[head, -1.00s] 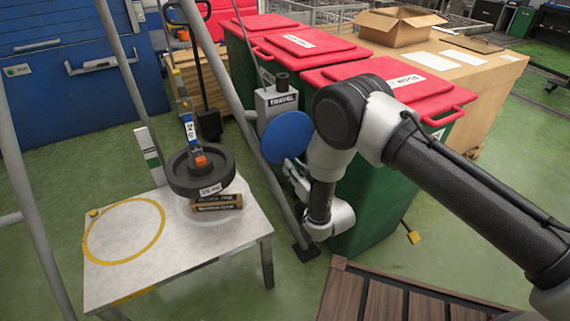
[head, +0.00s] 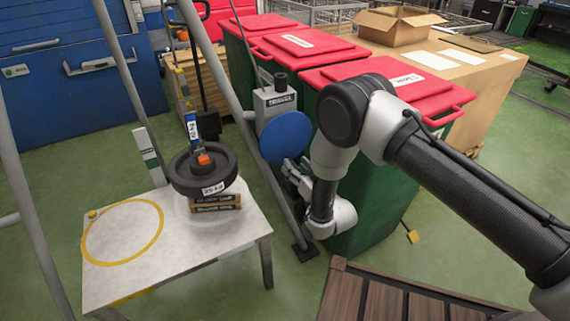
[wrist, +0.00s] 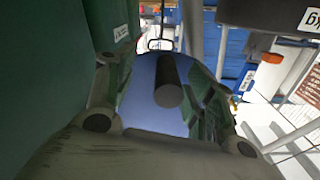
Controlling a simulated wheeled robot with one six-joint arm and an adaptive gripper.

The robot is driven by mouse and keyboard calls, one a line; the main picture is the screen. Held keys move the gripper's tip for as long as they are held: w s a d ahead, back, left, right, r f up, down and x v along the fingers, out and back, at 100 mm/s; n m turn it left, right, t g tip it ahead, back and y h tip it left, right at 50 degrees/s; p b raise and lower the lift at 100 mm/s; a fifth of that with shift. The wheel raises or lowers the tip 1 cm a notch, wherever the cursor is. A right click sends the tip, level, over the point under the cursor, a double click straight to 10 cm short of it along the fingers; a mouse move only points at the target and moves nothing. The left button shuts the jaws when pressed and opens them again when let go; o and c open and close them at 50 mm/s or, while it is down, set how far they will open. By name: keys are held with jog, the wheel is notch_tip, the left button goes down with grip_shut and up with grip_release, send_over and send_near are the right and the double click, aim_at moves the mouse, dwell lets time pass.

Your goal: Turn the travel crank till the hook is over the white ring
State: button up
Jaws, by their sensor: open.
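The travel crank is a blue disc (head: 286,137) on a grey box labelled TRAVEL (head: 275,103), fixed to a slanted grey leg. In the wrist view the blue disc (wrist: 150,110) fills the middle, and a dark round handle (wrist: 168,92) sticks out towards me. My gripper (wrist: 165,108) is open, with a finger on each side of the handle; contact cannot be told. The hook (head: 196,140), with an orange latch, carries a black weight disc (head: 203,172). The white ring (head: 183,208) lies on the pale table, partly hidden by brown blocks (head: 215,202) and the weight.
A yellow ring (head: 122,262) marks the left of the table (head: 185,258). Green bins with red lids (head: 392,80) stand close behind my arm. Grey frame legs (head: 110,60) rise around the table. A slatted wooden platform (head: 385,300) is at the front.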

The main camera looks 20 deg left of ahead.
jog(key=v, duration=0.8)
dwell(0.4)
jog(key=shift+s, duration=0.15)
